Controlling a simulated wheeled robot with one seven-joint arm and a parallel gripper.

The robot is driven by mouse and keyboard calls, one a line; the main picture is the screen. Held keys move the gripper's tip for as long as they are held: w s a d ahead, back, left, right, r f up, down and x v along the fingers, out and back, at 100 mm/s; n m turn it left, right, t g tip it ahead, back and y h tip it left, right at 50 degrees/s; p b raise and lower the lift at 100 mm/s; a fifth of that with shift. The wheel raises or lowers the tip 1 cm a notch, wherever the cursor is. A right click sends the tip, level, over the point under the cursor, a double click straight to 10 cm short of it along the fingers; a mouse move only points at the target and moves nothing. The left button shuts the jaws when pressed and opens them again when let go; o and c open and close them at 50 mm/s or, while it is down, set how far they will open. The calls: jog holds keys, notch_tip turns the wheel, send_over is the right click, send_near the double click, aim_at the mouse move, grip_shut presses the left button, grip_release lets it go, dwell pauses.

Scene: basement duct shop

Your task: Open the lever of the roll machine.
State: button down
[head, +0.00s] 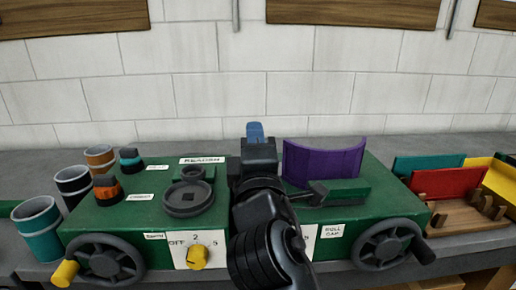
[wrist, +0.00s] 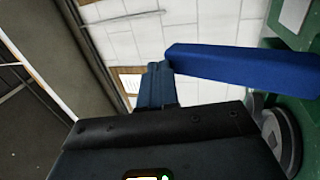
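The roll machine is a green bench unit (head: 130,215) with a handwheel at each front corner, several labels and a yellow-pointer dial. A dark bar with a green block (head: 345,191) lies on its right top; I cannot tell whether this is the lever. My gripper (head: 255,130) stands upright over the machine's middle, hiding part of it.
A curved purple sheet (head: 325,161) stands on the machine just right of my gripper. Open cylinders (head: 38,228) line the left side. Red (head: 447,182), green and yellow pieces with a wooden rack (head: 460,215) stand at the right. A white block wall is behind.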

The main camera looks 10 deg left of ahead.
jog(key=shift+w+a+b, duration=0.2)
jog(key=shift+w+b, duration=0.05)
jog(key=shift+w, duration=0.55)
jog(key=shift+w+a+b, duration=0.2)
jog(key=shift+w, duration=0.55)
jog(key=shift+f, duration=0.1)
